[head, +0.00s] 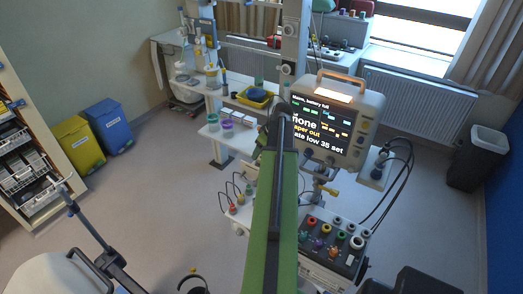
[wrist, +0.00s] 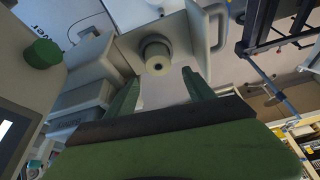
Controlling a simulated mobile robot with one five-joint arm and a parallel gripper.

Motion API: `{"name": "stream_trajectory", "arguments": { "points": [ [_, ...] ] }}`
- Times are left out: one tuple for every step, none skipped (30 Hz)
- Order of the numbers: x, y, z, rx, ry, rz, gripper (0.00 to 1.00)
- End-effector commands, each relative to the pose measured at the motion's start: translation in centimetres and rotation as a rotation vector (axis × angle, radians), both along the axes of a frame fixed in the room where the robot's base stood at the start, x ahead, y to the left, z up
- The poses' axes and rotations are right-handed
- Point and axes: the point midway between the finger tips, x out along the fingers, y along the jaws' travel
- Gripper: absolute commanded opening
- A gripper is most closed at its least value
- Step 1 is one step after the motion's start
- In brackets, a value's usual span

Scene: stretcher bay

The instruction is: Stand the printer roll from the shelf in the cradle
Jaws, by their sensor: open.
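In the wrist view my gripper (wrist: 161,88) is open, with its two green fingers apart and nothing between them. A pale cylinder with a small dark hole in its end, which looks like the printer roll (wrist: 156,63), lies beyond the fingertips, roughly in line with the gap. It sits against a pale grey housing with a handle-like loop; I cannot tell whether this is the cradle or the shelf. In the head view my green arm reaches forward beside the monitor (head: 336,118), whose screen partly reads "paper out". My fingers and the roll cannot be made out there.
A shelf unit (head: 208,133) left of my arm holds a yellow tray (head: 255,98) and cups. A block of coloured connectors (head: 330,243) with hanging cables stands right of my arm. Yellow (head: 78,145) and blue (head: 108,127) bins stand far left. Floor is clear between.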

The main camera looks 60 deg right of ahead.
Motion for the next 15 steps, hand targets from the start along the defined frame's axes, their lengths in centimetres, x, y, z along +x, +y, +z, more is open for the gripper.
{"name": "stream_trajectory", "arguments": {
  "points": [
    [-0.4, 0.1, 1.7, 0.000, 0.000, -0.001, 0.62],
    [-0.6, 0.1, 2.4, 0.001, 0.000, -0.002, 0.62],
    [-1.0, 0.2, 3.4, 0.000, 0.000, -0.002, 0.62],
    [-2.2, 0.4, 2.2, 0.000, 0.000, -0.005, 0.62],
    [-3.1, 0.6, 2.0, 0.000, 0.000, -0.004, 0.62],
    [-4.4, 0.8, 1.9, 0.000, 0.000, -0.007, 0.62],
    [-5.2, 0.9, 1.9, 0.000, 0.000, -0.005, 0.62],
    [-6.0, 1.0, 1.9, 0.000, 0.000, -0.005, 0.62],
    [-7.1, 1.2, 1.9, 0.001, 0.000, -0.005, 0.62],
    [-7.9, 1.2, 1.9, 0.001, 0.000, -0.004, 0.62],
    [-8.6, 1.3, 1.9, 0.000, 0.000, -0.005, 0.62],
    [-9.4, 1.4, 1.9, 0.000, -0.001, -0.003, 0.62],
    [-10.0, 1.5, 1.9, 0.000, -0.001, -0.004, 0.62],
    [-10.6, 1.5, 1.9, 0.000, -0.001, -0.004, 0.62],
    [-11.1, 1.6, 1.9, 0.000, -0.001, -0.002, 0.62]
  ]
}}
